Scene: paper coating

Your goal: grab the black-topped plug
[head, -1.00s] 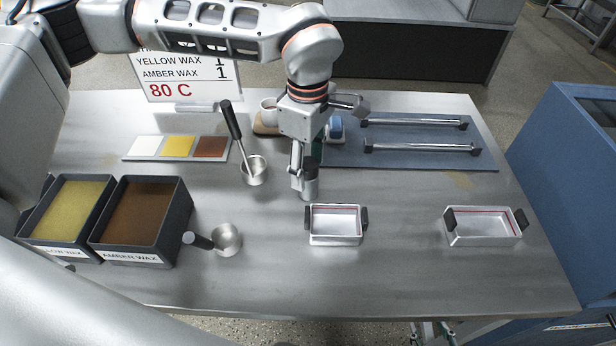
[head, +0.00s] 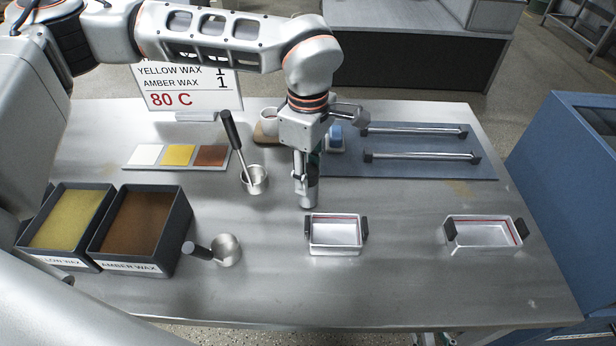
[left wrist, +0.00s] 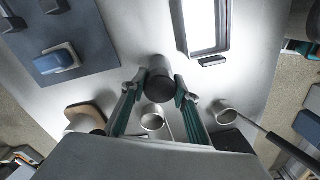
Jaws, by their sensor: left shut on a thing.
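The plug is a short grey cylinder with a black top. In the left wrist view the plug (left wrist: 159,84) sits between the two fingertips of my left gripper (left wrist: 160,88), with its black top facing the camera. In the head view my left gripper (head: 302,177) points down over the table, shut on the plug (head: 309,194); its fingers and body hide the black top there. The plug is upright and close to the tabletop; I cannot tell whether it touches it. My right gripper is not in view.
A metal tray (head: 335,250) is just in front of the plug, another tray (head: 483,247) to the right. A metal cup (head: 257,184) with a dark-handled tool is to the left, a handled pot (head: 228,252) nearer. A blue board (head: 420,176) lies behind right. Wax bins (head: 135,265) are left.

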